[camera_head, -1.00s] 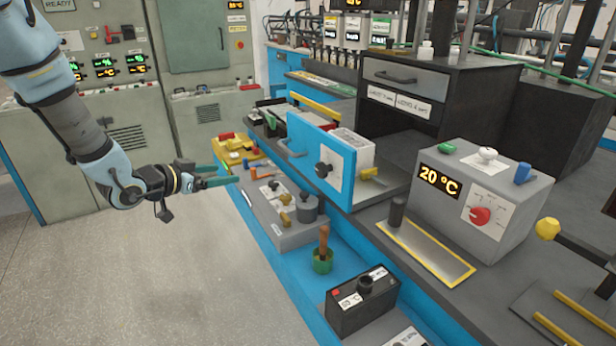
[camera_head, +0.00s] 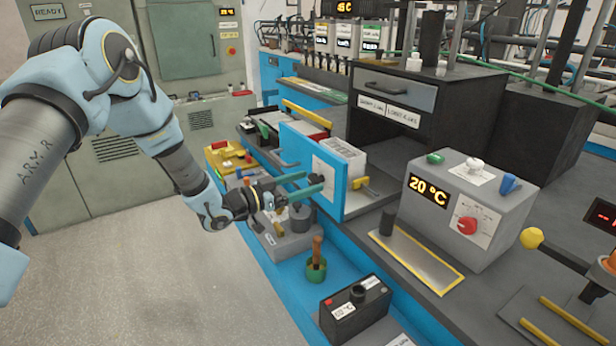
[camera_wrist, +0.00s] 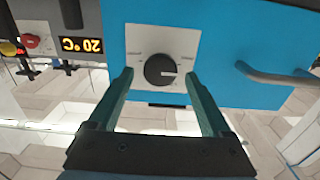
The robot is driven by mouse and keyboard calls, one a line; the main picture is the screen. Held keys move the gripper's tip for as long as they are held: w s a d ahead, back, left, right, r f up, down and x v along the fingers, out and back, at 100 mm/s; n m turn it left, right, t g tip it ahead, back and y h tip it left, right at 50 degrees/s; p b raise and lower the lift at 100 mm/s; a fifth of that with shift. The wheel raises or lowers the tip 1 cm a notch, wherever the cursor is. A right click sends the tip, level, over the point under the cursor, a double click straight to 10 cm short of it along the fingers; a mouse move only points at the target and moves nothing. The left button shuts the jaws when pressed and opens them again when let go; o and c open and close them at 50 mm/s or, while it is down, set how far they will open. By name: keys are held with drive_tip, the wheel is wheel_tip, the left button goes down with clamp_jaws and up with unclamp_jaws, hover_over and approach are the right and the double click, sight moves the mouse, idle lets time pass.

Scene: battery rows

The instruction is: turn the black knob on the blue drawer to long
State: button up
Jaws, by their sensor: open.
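The blue drawer (camera_head: 347,187) stands upright on the bench edge in the head view, and its blue front (camera_wrist: 215,60) fills much of the wrist view. The plate's lettering is too small to read. My gripper (camera_head: 314,183) is open in front of the drawer face. In the wrist view its two green fingers (camera_wrist: 163,80) stand on either side of the knob, apart from it. In the head view the gripper hides the knob.
A grey box with a 20 °C display (camera_head: 458,215) stands to the right. Below are a grey block (camera_head: 283,240), a green cup with a wooden handle (camera_head: 316,268) and a black battery (camera_head: 354,310). A drawer handle (camera_wrist: 275,76) sticks out beside the knob.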

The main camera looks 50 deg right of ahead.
drive_tip(key=shift+s+d, duration=0.2)
drive_tip(key=shift+d, duration=0.4)
clamp_jaws()
idle(0.3)
